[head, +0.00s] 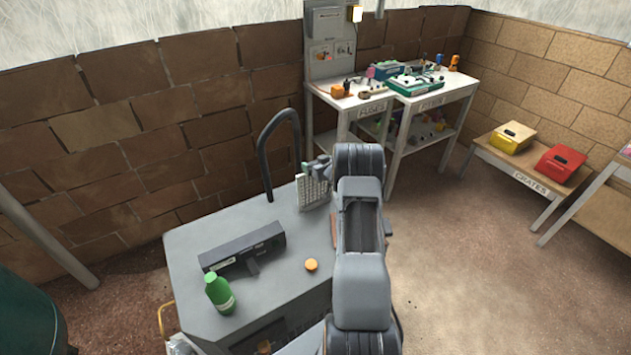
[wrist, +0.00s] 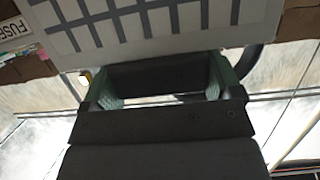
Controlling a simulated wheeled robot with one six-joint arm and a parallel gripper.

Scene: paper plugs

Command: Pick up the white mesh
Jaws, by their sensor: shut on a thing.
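The white mesh (head: 313,192) is a pale panel with a grey grid, upright near the far right edge of the grey cart top. My gripper (head: 316,167) is at its upper edge, shut on it. In the wrist view the mesh (wrist: 165,22) fills the top of the picture, and the green-padded fingers of my gripper (wrist: 162,82) reach its near edge. My arm hides part of the area to the right of the mesh. I cannot tell whether the mesh's lower edge touches the cart.
The grey cart (head: 205,240) also carries a long dark box (head: 243,246), a green bottle (head: 219,294) and an orange disc (head: 311,265). A black curved handle (head: 266,150) rises behind. White tables (head: 345,101) with parts stand further back. A bench (head: 530,180) holds yellow and red crates.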

